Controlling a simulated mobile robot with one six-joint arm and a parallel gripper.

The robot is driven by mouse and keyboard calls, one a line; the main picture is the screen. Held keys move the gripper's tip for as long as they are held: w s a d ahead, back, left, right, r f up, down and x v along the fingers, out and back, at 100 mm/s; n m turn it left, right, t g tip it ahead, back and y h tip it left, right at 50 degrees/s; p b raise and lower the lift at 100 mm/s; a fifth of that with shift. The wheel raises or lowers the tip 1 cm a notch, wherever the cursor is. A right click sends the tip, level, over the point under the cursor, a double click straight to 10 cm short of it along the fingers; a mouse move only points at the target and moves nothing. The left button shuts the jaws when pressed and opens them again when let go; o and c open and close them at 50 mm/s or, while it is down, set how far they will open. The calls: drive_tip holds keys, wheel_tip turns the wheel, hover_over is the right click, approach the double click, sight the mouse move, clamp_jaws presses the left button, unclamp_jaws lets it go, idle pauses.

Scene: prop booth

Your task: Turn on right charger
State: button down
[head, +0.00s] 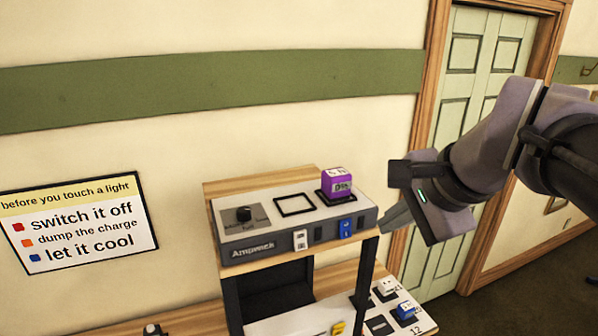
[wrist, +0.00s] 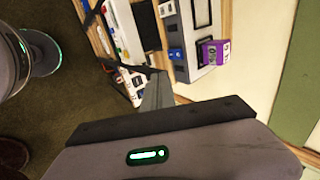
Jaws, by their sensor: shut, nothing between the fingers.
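The grey charger unit (head: 290,240) stands on a wooden shelf stand in the head view. The wrist view also shows the purple block (wrist: 213,52) and the blue switch (wrist: 175,54). My gripper (head: 390,220) is shut and empty, just right of the unit and apart from it.
Below, a lower surface holds a white block (head: 387,287), a blue block (head: 407,311) and a yellow item (head: 338,328). A sign (head: 80,222) hangs on the wall at the left. A green door (head: 470,120) is behind my arm.

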approach(347, 236)
wheel_tip(347, 236, down, 4)
drive_tip(key=w, duration=0.1)
drive_tip(key=w+a+f, duration=0.1)
drive_tip(key=w, duration=0.1)
drive_tip(key=shift+w+a+f+p, duration=0.1)
drive_tip(key=shift+w+f+p, duration=0.05)
drive_tip(key=shift+p, duration=0.25)
drive_tip(key=shift+f+b, duration=0.35)
drive_tip(key=shift+b, duration=0.6)
drive_tip(key=shift+r, duration=0.3)
drive_tip(key=shift+w+r, duration=0.1)
